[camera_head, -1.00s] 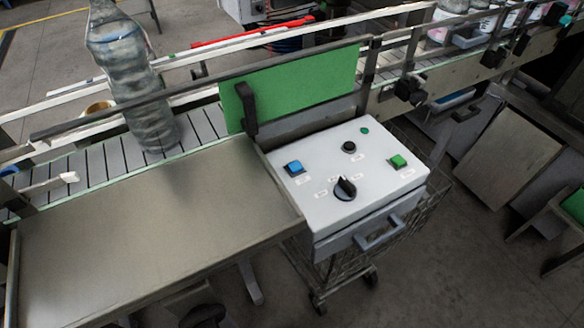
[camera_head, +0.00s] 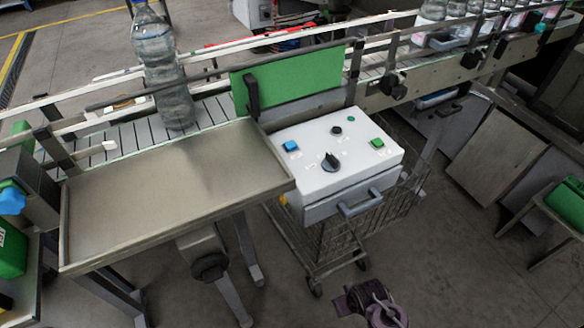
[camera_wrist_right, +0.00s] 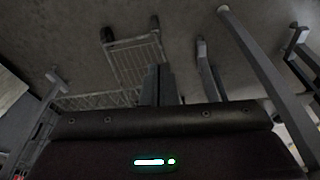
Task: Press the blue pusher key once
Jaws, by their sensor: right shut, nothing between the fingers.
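The blue pusher key (camera_head: 290,146) is a small square button at the left of the white control panel (camera_head: 312,180). A black rotary knob (camera_head: 331,161), a black round button (camera_head: 337,130) and a green key (camera_head: 377,143) share the panel. My right gripper (camera_head: 352,303) is at the bottom edge of the head view, in front of the panel and apart from it. In the right wrist view its dark fingers (camera_wrist_right: 159,84) are together and empty, above the floor and a wire cart. My left gripper is not in view.
A steel tray (camera_head: 170,190) lies left of the panel. Behind stand a green plate (camera_head: 290,80) and a conveyor with a large clear bottle (camera_head: 165,75). A grey handle (camera_head: 360,203) juts from the panel's front, above a wire cart (camera_head: 345,235).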

